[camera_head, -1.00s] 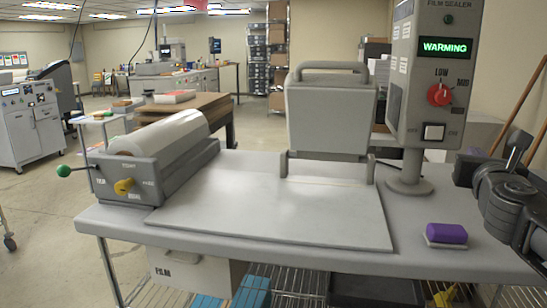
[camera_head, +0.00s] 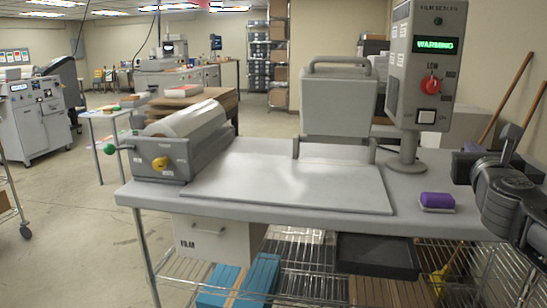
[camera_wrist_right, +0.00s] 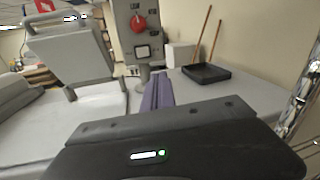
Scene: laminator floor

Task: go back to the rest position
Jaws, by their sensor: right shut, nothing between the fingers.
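My right gripper (camera_head: 512,140) is at the right edge of the head view, above the right end of the table and to the right of the film sealer's post. In the right wrist view its narrow fingers (camera_wrist_right: 158,92) are together, with nothing between them. My left gripper is not in view. The film sealer (camera_head: 430,65) has a lit green WARMING display and a red knob. Its grey lid (camera_head: 340,100) stands raised behind the flat plate (camera_head: 285,185).
A purple block (camera_head: 437,200) lies on the table near its front right. A film roll unit (camera_head: 180,145) with a yellow knob stands at the table's left end. A dark tray (camera_wrist_right: 205,73) shows in the wrist view. Open floor lies left of the table (camera_head: 260,212).

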